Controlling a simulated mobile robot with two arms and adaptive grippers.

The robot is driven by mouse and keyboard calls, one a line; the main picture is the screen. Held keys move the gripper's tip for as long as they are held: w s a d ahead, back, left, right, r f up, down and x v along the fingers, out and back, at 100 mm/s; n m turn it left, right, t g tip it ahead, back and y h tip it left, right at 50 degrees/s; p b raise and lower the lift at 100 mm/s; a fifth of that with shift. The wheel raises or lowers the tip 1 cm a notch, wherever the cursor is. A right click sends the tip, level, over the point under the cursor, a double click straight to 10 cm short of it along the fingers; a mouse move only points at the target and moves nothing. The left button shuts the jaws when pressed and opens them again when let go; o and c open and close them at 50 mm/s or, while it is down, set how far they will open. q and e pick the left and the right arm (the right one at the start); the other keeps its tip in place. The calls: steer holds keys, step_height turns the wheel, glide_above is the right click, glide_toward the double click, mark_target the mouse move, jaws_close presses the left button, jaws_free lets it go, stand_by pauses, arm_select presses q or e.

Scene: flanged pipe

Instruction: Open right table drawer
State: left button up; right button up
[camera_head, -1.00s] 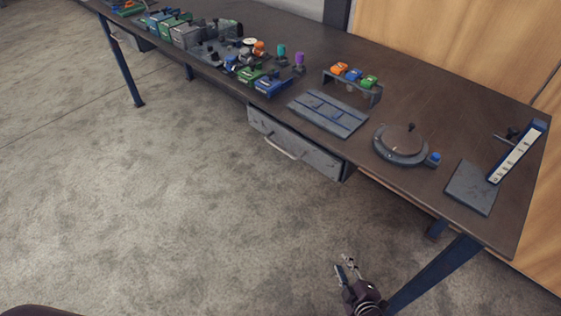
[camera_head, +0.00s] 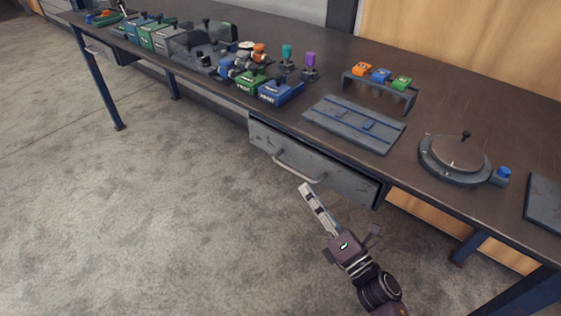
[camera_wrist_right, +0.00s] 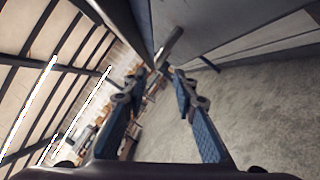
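The right table drawer (camera_head: 340,178) has a grey worn front under the table's front edge and looks closed. Its pale bar handle (camera_head: 297,168) sticks out from the front. My right gripper (camera_head: 306,190) is just below and in front of the handle, pointing up at it. In the right wrist view the two blue-padded fingers (camera_wrist_right: 161,80) are apart with nothing between them. A metal bar that looks like the handle (camera_wrist_right: 169,44) lies just beyond the fingertips, beside the grey drawer front (camera_wrist_right: 225,22). Contact cannot be seen. My left gripper is out of view.
The brown table (camera_head: 300,45) carries a grey plate (camera_head: 355,124), a round flanged part (camera_head: 455,155), a rack with coloured blocks (camera_head: 380,80) and several bins. A blue table leg (camera_head: 515,296) stands at right. The floor (camera_head: 150,220) before the drawer is clear.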

mark_target(294, 169)
steer(key=x, duration=0.8)
steer(key=shift+r, duration=0.1)
steer(key=shift+c, duration=0.4)
jaws_close()
